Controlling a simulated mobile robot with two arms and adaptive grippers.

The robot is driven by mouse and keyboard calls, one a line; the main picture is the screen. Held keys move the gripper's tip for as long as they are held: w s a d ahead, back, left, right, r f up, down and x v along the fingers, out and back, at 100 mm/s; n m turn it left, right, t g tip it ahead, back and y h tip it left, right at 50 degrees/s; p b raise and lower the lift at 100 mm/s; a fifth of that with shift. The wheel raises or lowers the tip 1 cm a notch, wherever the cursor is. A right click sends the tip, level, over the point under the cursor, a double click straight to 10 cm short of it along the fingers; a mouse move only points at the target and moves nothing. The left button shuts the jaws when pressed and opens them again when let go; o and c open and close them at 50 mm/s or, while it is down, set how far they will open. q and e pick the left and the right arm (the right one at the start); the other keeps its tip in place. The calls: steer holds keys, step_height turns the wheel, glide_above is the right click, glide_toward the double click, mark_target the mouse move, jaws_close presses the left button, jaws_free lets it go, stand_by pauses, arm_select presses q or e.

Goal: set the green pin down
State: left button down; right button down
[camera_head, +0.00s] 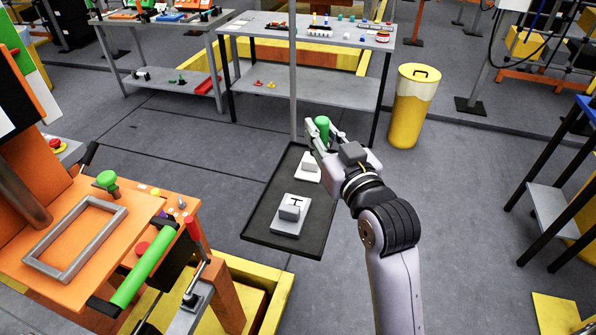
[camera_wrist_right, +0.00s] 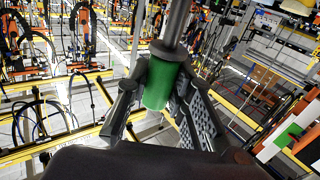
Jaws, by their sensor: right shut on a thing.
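The green pin (camera_head: 322,124) is held between the fingers of my right gripper (camera_head: 324,137), above the far end of the black tray in the head view. In the right wrist view the green pin (camera_wrist_right: 165,82) stands between the two fingers of the right gripper (camera_wrist_right: 160,100), with a dark grey rod-like part at its upper end. The pin's far side is hidden. My left gripper is not in view.
An orange machine (camera_head: 75,290) stands at left. A grey table (camera_head: 310,28) with small parts is behind, and a yellow bin (camera_head: 412,105) stands at right.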

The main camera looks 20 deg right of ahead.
steer(key=shift+w, duration=0.35)
step_height(320, 180, down, 19)
steer(key=shift+s+f, duration=0.1)
steer(key=shift+f, duration=0.05)
steer(key=shift+f, duration=0.1)
steer(key=c, duration=1.4)
jaws_free()
steer(key=shift+c, duration=0.2)
